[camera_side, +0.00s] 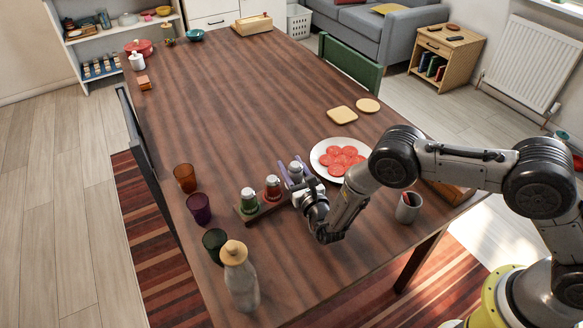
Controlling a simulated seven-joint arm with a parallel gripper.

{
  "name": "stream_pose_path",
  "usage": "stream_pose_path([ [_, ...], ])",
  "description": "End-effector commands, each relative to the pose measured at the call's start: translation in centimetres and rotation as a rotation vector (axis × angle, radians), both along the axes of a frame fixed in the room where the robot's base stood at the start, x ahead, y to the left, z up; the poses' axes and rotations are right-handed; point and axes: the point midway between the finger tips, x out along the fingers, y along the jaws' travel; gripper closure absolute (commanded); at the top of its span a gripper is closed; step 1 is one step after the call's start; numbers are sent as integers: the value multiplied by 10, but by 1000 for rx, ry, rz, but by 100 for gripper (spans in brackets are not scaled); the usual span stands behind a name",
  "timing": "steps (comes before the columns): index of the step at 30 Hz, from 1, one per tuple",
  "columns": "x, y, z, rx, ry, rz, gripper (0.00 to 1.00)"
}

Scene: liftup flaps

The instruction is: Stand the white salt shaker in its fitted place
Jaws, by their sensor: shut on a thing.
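The white salt shaker (296,169), with a grey cap, is between the fingers of my gripper (297,176). My gripper is shut on it at the right end of a small wooden rack (268,211). The rack holds a green shaker (249,201) on the left and a red shaker (272,187) in the middle, both upright with grey caps. The white shaker looks about upright. My gripper hides its lower part and the rack's right end, so I cannot tell whether its base touches the rack.
A white plate (316,163) of tomato slices lies close right of my gripper. A grey cup (408,207) stands further right. Orange (185,178), purple (199,209) and dark green (214,243) glasses and a bottle (240,280) stand left and front. The table's middle is clear.

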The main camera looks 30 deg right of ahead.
Motion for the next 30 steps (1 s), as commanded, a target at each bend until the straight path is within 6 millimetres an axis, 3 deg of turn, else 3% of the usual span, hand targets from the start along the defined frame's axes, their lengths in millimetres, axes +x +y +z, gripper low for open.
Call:
stream_pose_path([
  [14,0,0,-9,1,-2,0,100],
  [15,0,0,-9,1,-1,0,43],
  [18,0,0,-8,1,-1,0,25],
  [19,0,0,-8,1,-1,0,20],
  [30,0,0,-4,2,-3,0,20],
])
